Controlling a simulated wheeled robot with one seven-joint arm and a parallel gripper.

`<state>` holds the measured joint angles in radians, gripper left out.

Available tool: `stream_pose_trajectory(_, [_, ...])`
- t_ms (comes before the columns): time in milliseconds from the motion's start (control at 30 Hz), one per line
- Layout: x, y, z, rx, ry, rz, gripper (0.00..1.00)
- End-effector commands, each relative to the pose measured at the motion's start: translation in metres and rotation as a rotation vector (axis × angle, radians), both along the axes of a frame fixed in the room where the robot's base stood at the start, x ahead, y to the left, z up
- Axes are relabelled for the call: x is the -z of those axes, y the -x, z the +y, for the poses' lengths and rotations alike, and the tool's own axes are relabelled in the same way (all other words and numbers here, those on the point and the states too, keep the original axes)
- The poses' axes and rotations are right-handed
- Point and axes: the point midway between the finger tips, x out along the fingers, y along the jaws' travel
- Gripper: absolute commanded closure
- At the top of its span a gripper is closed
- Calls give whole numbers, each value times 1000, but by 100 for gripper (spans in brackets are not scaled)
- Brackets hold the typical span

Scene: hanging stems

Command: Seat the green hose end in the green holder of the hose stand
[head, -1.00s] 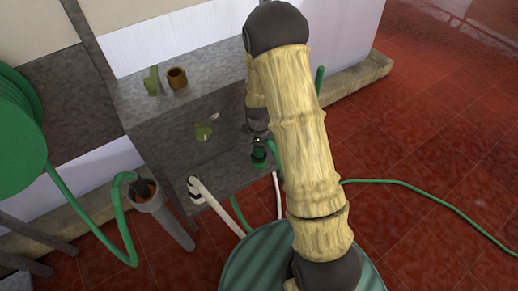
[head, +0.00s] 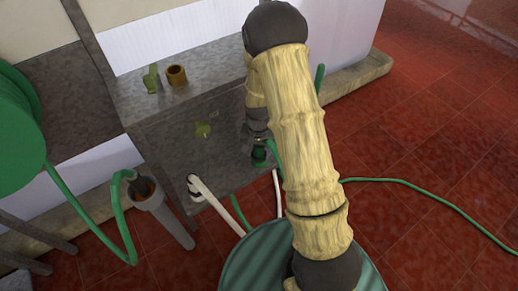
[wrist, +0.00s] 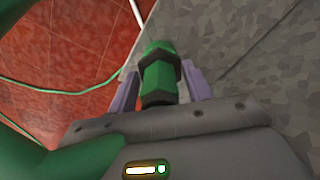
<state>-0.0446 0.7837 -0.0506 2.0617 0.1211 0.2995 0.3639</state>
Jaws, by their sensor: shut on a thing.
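My gripper (wrist: 160,88) is shut on the green hose end (wrist: 158,82), with one finger on each side of it. The hose end is a faceted green fitting with a dark collar and a rounded green tip pointing away from the wrist. In the head view the hose end (head: 259,157) shows below my wrist, in front of the grey hose stand (head: 160,140). My arm covers part of the stand and most of the gripper. I cannot pick out the green holder for certain, nor tell whether the hose end touches it.
A cactus (head: 152,78) and a brown pot (head: 177,75) stand on top.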

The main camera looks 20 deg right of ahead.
Motion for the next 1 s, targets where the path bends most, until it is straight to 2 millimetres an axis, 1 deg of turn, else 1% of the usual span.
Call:
stream_pose_trajectory(200, [0,0,0,0,0,-1,80])
stream_pose_trajectory(233, [0,0,0,0,0,-1,46])
stream_pose_trajectory(333, [0,0,0,0,0,-1,26])
stream_pose_trajectory(367, [0,0,0,0,0,-1,24])
stream_pose_trajectory(633, [0,0,0,0,0,0,24])
stream_pose_trajectory(733, [-5,-1,0,0,0,-2,24])
stream_pose_trajectory(867, [-20,-1,0,0,0,-3,24])
stream_pose_trajectory(1000, [-46,-1,0,0,0,-6,24])
